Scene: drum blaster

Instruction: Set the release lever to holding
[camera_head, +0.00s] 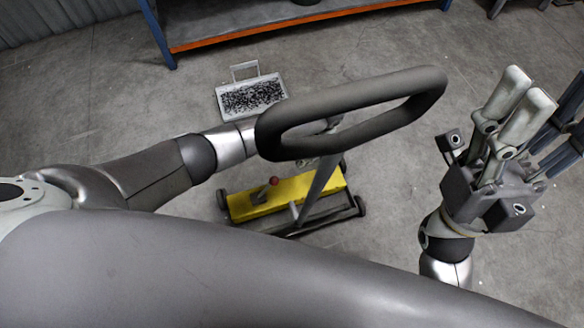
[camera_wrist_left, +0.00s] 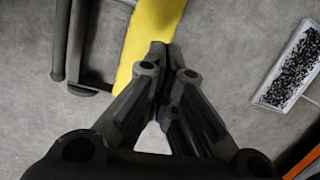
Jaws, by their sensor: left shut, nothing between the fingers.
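The sweeper (camera_head: 243,207) has a yellow body and stands on the floor in the head view. In the left wrist view, the yellow body (camera_wrist_left: 152,22) shows beyond my fingertips; the red knob is not visible there. My left gripper (camera_head: 322,130) is mostly hidden behind the dark handle loop (camera_head: 350,112). The left wrist view shows its fingers (camera_wrist_left: 160,52) shut and empty. My right gripper (camera_head: 530,100) looks open and empty, well right of the sweeper.
A pale tray (camera_head: 221,103) of small dark bits sits on the floor behind the sweeper; it also shows in the left wrist view (camera_wrist_left: 262,98). A blue and orange shelf (camera_head: 260,38) stands at the back. The sweeper's pole (camera_head: 318,187) rises to the handle. Floor between sweeper and right gripper is clear.

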